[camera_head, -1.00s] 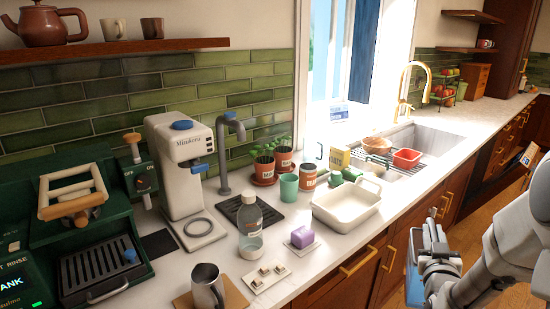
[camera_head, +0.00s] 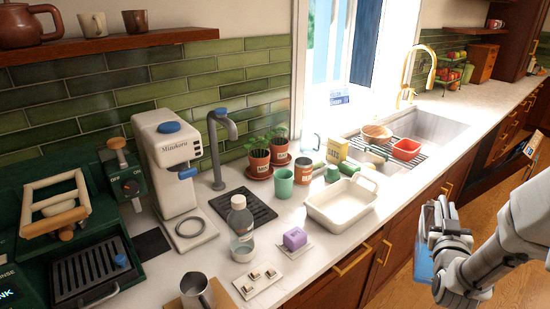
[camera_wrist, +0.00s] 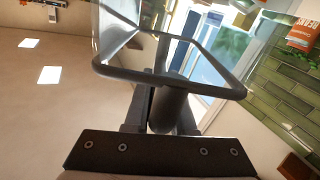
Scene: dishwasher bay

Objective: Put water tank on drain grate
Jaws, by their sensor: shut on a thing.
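My gripper (camera_head: 440,232) is at the right of the head view, in front of the counter and over the floor side. It is shut on the water tank (camera_head: 424,264), a clear bluish container largely hidden by my gripper and arm. In the wrist view, the tank's dark rim (camera_wrist: 226,90) and clear walls stand beyond my gripper (camera_wrist: 165,115), whose fingers close around a dark cylindrical part. The drain grate (camera_head: 262,211), a dark slotted plate, lies on the counter below the grey tap, with a clear bottle close to its front edge.
The grey tap (camera_head: 216,150) rises behind the grate. The bottle (camera_head: 241,222), purple block (camera_head: 294,238), green cup (camera_head: 284,183) and white dish (camera_head: 342,218) crowd around it. The coffee machine (camera_head: 172,165) stands left. A metal pitcher (camera_head: 195,292) is at the front.

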